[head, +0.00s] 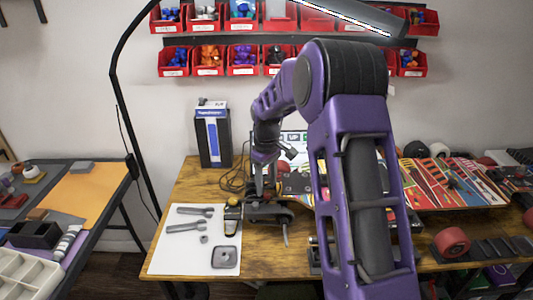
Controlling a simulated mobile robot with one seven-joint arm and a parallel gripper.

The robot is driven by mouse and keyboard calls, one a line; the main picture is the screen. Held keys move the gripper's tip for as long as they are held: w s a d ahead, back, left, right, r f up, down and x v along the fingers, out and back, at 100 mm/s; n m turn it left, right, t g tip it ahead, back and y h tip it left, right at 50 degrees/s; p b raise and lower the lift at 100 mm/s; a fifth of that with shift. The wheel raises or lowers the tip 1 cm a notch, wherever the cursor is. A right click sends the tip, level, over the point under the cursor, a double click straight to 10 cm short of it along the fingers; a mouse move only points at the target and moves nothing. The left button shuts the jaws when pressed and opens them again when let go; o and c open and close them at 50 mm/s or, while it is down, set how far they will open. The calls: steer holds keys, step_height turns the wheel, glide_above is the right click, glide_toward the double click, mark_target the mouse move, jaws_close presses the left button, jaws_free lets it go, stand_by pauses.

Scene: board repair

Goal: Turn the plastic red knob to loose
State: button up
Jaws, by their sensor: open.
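My purple arm reaches down over the wooden workbench (190,192). My gripper (264,190) points downward, small in this view, just above a dark metal fixture (268,214) at the bench's middle. Its fingers look apart and nothing shows between them. I cannot make out a red plastic knob at the fixture; it may be too small or hidden behind the gripper and my arm. Whether the fingers touch the fixture is not clear.
A white sheet with grey wrenches (186,227), a square grey part (225,257) and a yellow-black tool (233,212) lies left of the fixture. A dark box (213,136) stands behind.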

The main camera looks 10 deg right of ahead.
mark_target(267, 195)
step_height(267, 195, up, 14)
steer(key=p, duration=0.1)
steer(key=shift+r, duration=0.15)
steer(key=shift+s, duration=0.1)
